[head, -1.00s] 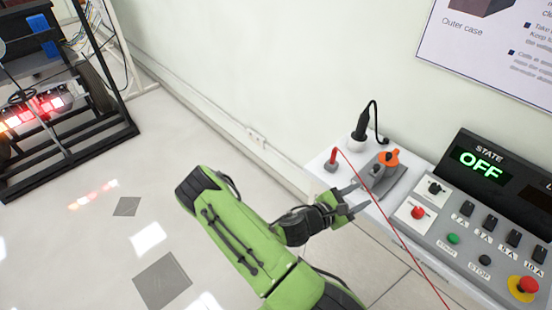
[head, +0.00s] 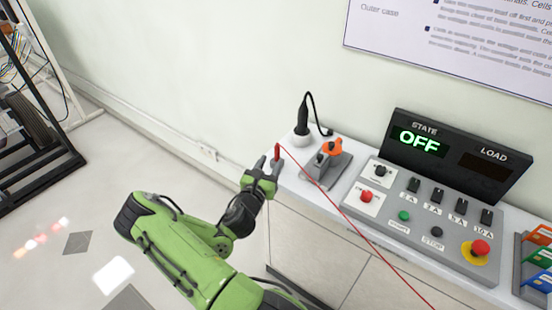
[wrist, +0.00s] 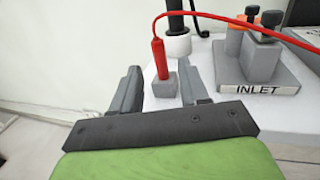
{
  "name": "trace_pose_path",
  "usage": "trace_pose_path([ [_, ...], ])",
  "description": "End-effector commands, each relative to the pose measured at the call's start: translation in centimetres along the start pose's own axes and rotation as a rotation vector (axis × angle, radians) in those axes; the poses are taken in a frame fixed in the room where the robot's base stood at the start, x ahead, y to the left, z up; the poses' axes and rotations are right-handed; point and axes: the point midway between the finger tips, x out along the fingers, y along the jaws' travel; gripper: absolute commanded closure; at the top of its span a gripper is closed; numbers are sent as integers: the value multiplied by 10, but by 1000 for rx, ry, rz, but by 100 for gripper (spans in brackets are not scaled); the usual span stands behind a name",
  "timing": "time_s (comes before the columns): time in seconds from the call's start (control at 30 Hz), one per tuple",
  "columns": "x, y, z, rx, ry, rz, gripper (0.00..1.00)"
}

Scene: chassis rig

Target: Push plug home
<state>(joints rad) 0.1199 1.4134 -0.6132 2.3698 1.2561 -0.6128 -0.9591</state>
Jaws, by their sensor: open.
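A red plug (head: 277,152) with a thin red cable stands upright in a small grey holder (wrist: 163,84) at the bench's left end. The plug also shows in the wrist view (wrist: 160,60). The grey INLET block (wrist: 255,76) stands to its right, with an orange connector (head: 331,146) and a dark grey-topped post (wrist: 264,28) on it. My gripper (head: 266,167) is open and empty at the bench's left edge. In the wrist view its fingers (wrist: 160,88) lie to either side of the red plug and holder, without visible contact.
A black handheld tool (head: 303,115) stands in a white base behind the plug. The red cable (head: 365,228) runs right across the bench front. A control panel (head: 420,205) and a display reading OFF (head: 420,141) stand to the right.

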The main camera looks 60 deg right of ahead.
Motion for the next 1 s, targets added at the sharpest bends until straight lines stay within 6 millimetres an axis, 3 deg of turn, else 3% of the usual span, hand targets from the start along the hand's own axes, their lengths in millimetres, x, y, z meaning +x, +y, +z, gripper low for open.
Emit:
trace_pose_path([
  [0.4,64,1,2,4,0,0,56],
  [0.63,68,1,2,-1,0,1,56],
  [0.67,68,1,2,-1,1,1,57],
  [0.93,68,1,2,0,1,1,98],
  [1.0,67,1,2,0,1,1,100],
])
